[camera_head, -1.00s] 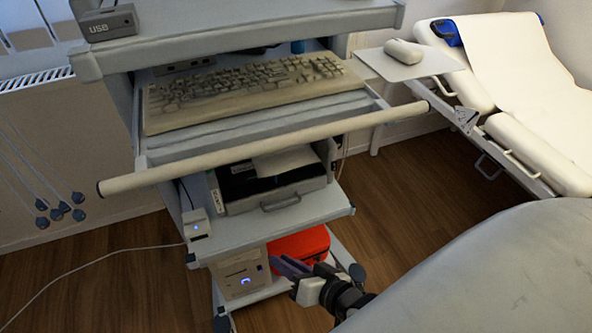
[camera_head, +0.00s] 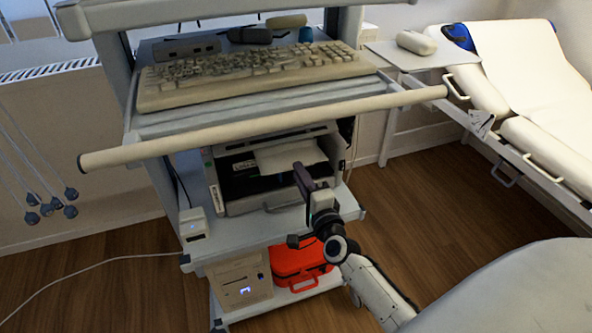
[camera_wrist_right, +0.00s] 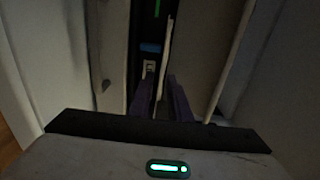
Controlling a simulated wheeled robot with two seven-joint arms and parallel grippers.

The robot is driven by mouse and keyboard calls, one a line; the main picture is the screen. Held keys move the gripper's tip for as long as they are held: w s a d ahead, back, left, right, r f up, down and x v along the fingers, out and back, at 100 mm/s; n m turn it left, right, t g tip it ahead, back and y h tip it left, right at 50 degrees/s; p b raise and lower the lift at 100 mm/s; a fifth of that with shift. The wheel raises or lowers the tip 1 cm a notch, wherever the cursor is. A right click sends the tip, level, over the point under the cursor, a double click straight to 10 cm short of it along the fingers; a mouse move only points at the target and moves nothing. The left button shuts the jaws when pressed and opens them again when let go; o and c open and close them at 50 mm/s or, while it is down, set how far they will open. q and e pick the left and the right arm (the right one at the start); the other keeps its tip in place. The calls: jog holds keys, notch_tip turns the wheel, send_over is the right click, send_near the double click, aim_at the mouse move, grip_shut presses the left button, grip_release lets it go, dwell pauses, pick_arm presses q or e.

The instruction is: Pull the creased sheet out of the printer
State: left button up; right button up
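The printer (camera_head: 222,190) stands on the middle shelf of the cart, its front opening dark inside. A pale sheet (camera_head: 285,155) sticks out of that opening; creases are too small to make out. My right gripper (camera_head: 301,174) is raised in front of the printer's right half, close to the sheet and overlapping it in the picture. In the right wrist view its two purple fingers (camera_wrist_right: 161,92) are apart, with a gap between them. My left gripper is out of view.
The cart's handle bar (camera_head: 270,127) and keyboard (camera_head: 255,75) are above the printer. A small white box (camera_head: 194,224) stands on the shelf at left. Below are a beige box (camera_head: 242,280) and a red case (camera_head: 298,262). Open floor lies to the right, before the couch (camera_head: 545,150).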

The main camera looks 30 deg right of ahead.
jog(key=shift+x, duration=1.15)
grip_shut()
jog(key=shift+r, duration=0.3)
jog(key=r+p+v, duration=0.3)
jog(key=p+v, duration=0.4)
jog(key=v, duration=1.6)
jog(key=shift+d, duration=0.1)
